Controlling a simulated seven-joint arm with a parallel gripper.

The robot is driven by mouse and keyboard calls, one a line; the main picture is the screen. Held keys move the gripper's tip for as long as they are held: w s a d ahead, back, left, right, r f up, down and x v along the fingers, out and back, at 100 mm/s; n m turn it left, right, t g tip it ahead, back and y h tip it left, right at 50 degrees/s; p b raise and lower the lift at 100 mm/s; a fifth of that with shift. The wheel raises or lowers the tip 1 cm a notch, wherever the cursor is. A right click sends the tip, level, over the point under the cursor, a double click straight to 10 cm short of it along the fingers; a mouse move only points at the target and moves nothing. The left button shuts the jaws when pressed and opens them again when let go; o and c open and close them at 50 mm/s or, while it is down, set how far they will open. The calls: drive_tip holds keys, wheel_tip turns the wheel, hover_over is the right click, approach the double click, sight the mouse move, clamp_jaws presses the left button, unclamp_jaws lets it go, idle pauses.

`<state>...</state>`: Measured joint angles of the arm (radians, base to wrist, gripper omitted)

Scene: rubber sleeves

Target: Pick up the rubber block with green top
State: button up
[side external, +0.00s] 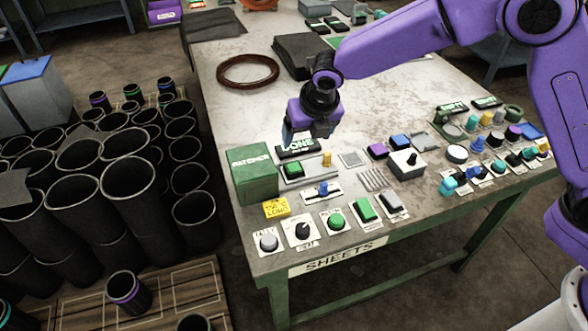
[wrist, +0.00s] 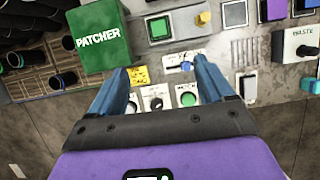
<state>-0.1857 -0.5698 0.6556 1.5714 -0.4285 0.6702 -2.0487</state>
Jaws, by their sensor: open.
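A small dark block with a green top (side external: 292,168) sits on a grey plate near the left front of the table. It also shows at the top of the wrist view (wrist: 159,28), ahead of my fingers. I cannot tell for sure which is the rubber one. My gripper (side external: 309,132) is above the table, pointing down, its blue fingers (wrist: 163,70) apart and empty.
A green PATCHER box (side external: 254,175) stands at the table's left edge. Knobs, buttons and a blue-handled slider (side external: 323,188) crowd the front. Black sleeves (side external: 130,190) stand on the floor at left.

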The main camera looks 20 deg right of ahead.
sight(294, 167)
drive_tip(key=x, duration=1.7)
drive_tip(key=shift+w+a+f, duration=0.1)
drive_tip(key=shift+w+f, duration=0.15)
drive_tip(key=shift+w, duration=0.1)
drive_tip(key=c, duration=1.2)
drive_tip(key=shift+r, duration=0.1)
drive_tip(key=shift+c, duration=0.2)
